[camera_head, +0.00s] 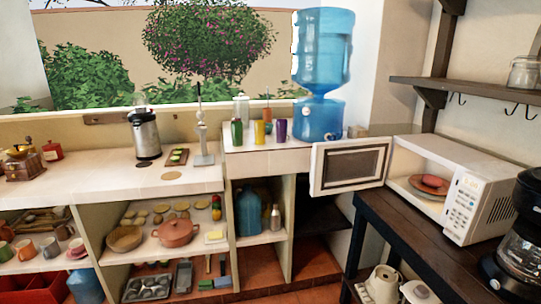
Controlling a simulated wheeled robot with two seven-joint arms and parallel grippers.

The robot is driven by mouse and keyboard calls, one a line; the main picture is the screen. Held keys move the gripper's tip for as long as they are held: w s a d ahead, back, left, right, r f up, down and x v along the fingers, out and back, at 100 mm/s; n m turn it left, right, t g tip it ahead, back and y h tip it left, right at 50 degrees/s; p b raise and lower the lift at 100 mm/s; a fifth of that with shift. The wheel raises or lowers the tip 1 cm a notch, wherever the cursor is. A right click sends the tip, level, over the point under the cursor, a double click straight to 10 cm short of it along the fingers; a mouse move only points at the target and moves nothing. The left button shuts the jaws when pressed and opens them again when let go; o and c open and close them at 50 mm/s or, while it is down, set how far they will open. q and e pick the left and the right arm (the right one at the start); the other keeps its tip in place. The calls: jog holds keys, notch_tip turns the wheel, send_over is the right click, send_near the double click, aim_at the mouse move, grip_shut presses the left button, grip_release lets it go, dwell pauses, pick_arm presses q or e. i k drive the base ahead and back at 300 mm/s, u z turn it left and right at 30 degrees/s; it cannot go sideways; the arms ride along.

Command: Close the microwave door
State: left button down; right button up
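A white microwave (478,212) stands on a dark table at the right. Its door (349,165) is wide open, hinged at the left side of the opening and swung out to the left. The door has a dark-framed window. Inside the microwave, a reddish-orange item (434,181) rests on a round dish. The keypad is on the right of the front face. Neither of my grippers shows in the head view.
The dark table (405,228) has a coffee maker (522,235) at its right end, close to the microwave. A wall shelf (480,90) with hooks is above. A blue water dispenser (322,75) stands on the counter behind the door. The space before the microwave's opening looks clear.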

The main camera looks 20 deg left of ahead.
aim_at(339, 179)
jog(key=u, duration=0.25)
jog(key=i, duration=0.75)
jog(key=z, duration=0.6)
jog(key=i, duration=0.5)
jog(key=z, duration=0.5)
